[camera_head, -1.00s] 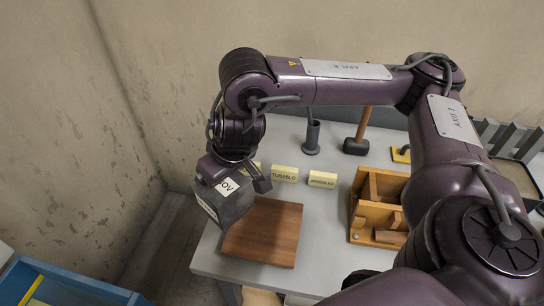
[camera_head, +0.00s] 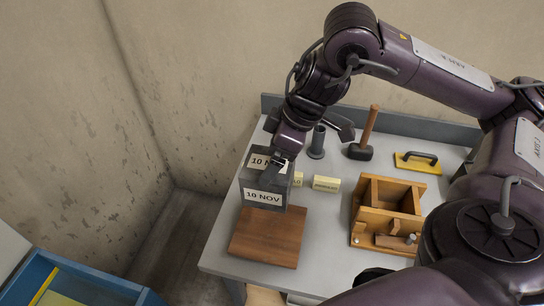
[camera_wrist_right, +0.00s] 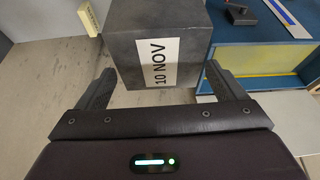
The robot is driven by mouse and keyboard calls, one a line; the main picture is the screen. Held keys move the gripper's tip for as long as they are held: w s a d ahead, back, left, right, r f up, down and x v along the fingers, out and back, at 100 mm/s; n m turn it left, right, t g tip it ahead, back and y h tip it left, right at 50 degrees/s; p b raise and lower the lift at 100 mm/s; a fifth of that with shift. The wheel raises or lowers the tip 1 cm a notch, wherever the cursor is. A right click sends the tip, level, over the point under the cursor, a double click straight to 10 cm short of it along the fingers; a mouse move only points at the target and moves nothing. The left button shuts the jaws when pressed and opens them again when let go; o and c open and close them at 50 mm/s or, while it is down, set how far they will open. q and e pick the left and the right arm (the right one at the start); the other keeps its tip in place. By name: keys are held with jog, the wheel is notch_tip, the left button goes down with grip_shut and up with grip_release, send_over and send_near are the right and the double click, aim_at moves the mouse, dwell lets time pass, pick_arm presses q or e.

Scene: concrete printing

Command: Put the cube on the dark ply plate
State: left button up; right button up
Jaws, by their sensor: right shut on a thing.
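The dark grey concrete cube (camera_head: 247,178) carries white "10 NOV" labels. My right gripper (camera_head: 281,156) is shut on it from above. In the right wrist view the cube (camera_wrist_right: 195,25) sits between the two fingers of the right gripper (camera_wrist_right: 160,70). The dark ply plate (camera_head: 264,240) is a reddish-brown square board lying on the grey table (camera_head: 325,240). In the head view the cube overlaps the plate's back edge; the gap beneath it is hard to judge. My left gripper is not in view.
Yellow name blocks (camera_head: 327,184), a dark cylinder (camera_head: 317,142), a mallet (camera_head: 361,150) and a yellow float (camera_head: 418,162) stand behind. A wooden mould (camera_head: 388,215) is right of the plate. A blue bin (camera_head: 75,283) is at lower left.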

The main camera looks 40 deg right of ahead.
aim_at(291, 182)
notch_tip(291, 182, down, 9)
jog(key=b, duration=0.6)
jog(key=shift+w+f+b, duration=0.1)
jog(key=shift+b, duration=0.3)
notch_tip(291, 182, down, 3)
jog(key=shift+w+r+p, duration=0.1)
jog(key=shift+r+p, duration=0.1)
jog(key=shift+p, duration=0.25)
jog(key=shift+f, duration=2.45)
jog(key=shift+a+f, duration=0.1)
jog(key=o, duration=1.7)
jog(key=shift+s+f, duration=0.2)
jog(key=shift+o, duration=0.3)
jog(key=shift+s, duration=0.1)
jog(key=shift+r, duration=0.1)
jog(key=v, duration=1.2)
